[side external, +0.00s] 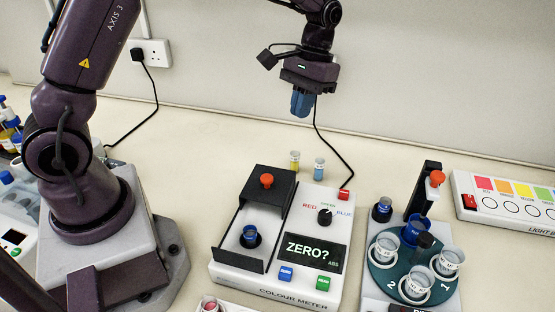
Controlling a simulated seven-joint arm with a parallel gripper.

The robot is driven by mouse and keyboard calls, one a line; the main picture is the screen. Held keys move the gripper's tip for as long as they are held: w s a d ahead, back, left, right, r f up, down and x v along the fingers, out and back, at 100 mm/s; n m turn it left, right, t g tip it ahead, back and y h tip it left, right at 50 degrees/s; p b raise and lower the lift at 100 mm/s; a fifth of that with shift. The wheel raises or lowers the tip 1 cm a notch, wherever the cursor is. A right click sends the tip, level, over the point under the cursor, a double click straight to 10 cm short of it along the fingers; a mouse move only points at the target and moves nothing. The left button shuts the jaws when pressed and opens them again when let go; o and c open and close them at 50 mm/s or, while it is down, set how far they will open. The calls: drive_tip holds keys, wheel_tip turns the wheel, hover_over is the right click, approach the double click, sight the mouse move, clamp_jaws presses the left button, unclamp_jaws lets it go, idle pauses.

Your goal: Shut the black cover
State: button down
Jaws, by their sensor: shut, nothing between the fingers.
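The black cover (276,196), with an orange knob (267,181) on top, sits at the back of the white colour meter (318,215). It is open: the front part of the meter's bay is uncovered, with a white floor and a dark blue round vessel or well (250,237) in it. A low black wall (238,260) stands at the bay's front. My gripper (302,113) has blue fingers, is shut and empty, and hangs high above and behind the meter, clear of the cover.
Yellow (295,161) and blue (319,169) vials stand behind the meter. A green carousel with cups (382,277) stands right, a light box (510,208) beyond. Bench behind is mostly clear.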

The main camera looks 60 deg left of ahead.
hover_over(277, 179)
drive_tip(key=w+a, duration=0.1)
drive_tip(key=w, duration=0.3)
drive_tip(key=f, duration=0.9)
drive_tip(key=shift+s+a+f, duration=0.1)
drive_tip(key=shift+s+a, duration=0.05)
drive_tip(key=shift+s, duration=0.05)
drive_tip(key=shift+s+d, duration=0.2)
drive_tip(key=shift+s, duration=0.35)
drive_tip(key=shift+s+d, duration=0.2)
drive_tip(key=shift+s, duration=0.35)
drive_tip(key=shift+s+d+f, duration=0.2)
drive_tip(key=shift+s, duration=0.45)
drive_tip(key=s+d, duration=0.9)
